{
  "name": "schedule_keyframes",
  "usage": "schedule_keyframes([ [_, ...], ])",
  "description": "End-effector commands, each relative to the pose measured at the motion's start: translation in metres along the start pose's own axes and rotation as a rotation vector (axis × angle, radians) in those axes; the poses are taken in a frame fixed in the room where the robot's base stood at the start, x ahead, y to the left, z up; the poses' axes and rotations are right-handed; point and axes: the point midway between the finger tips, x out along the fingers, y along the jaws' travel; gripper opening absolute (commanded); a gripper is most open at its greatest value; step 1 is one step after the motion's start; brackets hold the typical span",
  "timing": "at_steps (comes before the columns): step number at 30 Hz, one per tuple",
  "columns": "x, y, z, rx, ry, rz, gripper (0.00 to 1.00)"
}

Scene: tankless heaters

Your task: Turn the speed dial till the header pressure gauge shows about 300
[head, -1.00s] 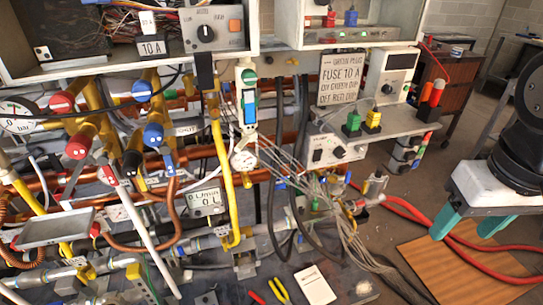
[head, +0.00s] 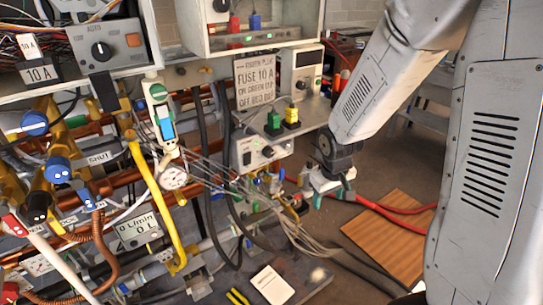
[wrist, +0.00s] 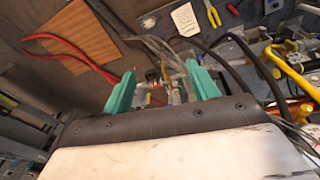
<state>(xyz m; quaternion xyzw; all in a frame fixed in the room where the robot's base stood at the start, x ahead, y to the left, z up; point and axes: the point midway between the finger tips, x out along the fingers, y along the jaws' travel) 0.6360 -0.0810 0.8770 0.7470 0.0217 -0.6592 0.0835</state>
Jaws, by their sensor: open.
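A round black knob (head: 101,50) sits on a grey control box at upper left; its label is too small to read. A lower grey box (head: 262,148) carries two more small dials. I cannot tell which is the speed dial. A round white gauge (head: 173,177) hangs below the white and blue device; its reading is illegible and I cannot tell whether it is the header gauge. My gripper (head: 333,192) is open, its teal fingers apart, right of and below the lower box and touching no dial. The wrist view shows both fingers (wrist: 160,78) with fittings beyond them.
Copper and yellow pipes fill the left. Cables (head: 290,225) run between bench and gripper. Red hoses (head: 385,213) and a wooden board (head: 385,240) lie at right. A notepad (head: 272,284) and yellow pliers (head: 237,297) lie in front. A fuse sign (head: 255,82) stands above the shelf.

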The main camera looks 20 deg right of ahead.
Motion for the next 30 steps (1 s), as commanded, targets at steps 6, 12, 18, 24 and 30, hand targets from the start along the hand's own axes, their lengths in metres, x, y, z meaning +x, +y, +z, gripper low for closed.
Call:
schedule_keyframes([
  [6,0.094,0.002,-0.062,-0.126,0.259,0.0,0.59],
  [12,0.148,-0.012,-0.118,-0.24,0.615,-0.009,0.59],
  [18,0.134,-0.029,-0.168,-0.319,1.039,0.001,0.59],
  [24,0.07,-0.032,-0.199,-0.353,1.384,0.048,0.59],
  [30,0.05,-0.033,-0.207,-0.359,1.484,0.073,0.59],
])
